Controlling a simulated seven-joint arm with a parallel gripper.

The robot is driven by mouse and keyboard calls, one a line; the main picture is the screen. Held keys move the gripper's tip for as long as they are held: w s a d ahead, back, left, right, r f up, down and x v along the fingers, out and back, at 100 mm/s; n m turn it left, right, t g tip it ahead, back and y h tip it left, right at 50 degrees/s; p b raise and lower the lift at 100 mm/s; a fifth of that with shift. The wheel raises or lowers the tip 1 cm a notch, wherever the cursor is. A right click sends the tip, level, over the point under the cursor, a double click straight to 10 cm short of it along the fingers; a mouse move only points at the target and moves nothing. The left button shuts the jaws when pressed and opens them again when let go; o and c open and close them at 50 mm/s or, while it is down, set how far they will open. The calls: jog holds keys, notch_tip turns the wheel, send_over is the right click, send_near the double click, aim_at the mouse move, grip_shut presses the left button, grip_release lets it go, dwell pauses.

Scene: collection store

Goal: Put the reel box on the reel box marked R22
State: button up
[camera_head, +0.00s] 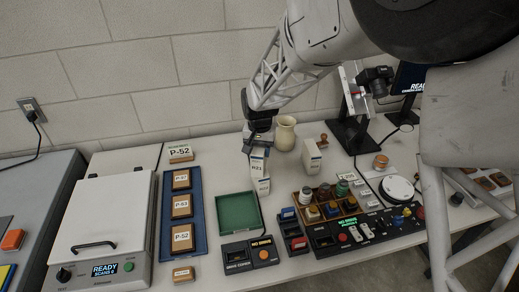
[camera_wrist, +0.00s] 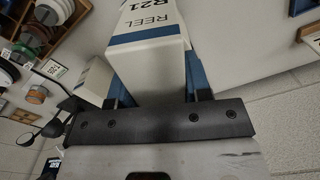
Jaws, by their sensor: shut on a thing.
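My gripper (camera_head: 258,146) is shut on a white reel box (camera_head: 258,163) with a blue band. In the wrist view the held box (camera_wrist: 148,62) reads REEL R21 and sits between the blue-lined jaws (camera_wrist: 152,98). In the head view another white box (camera_head: 263,186) shows directly below the held one; I cannot tell whether they touch, and its label is too small to read. A further white reel box (camera_head: 312,157) stands upright to the right, apart from my gripper; its label is also unreadable.
A cream jug (camera_head: 285,133) stands close behind my gripper. A green tray (camera_head: 239,228) lies in front. A blue tray (camera_head: 196,238) with several labelled blocks is to the left.

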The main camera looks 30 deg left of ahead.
jog(key=o, duration=1.1)
jog(key=shift+f, duration=0.1)
jog(key=shift+c, duration=0.2)
notch_tip(320, 180, up, 12)
jog(key=shift+r, duration=0.2)
jog(key=shift+d, duration=0.15)
dwell(0.4)
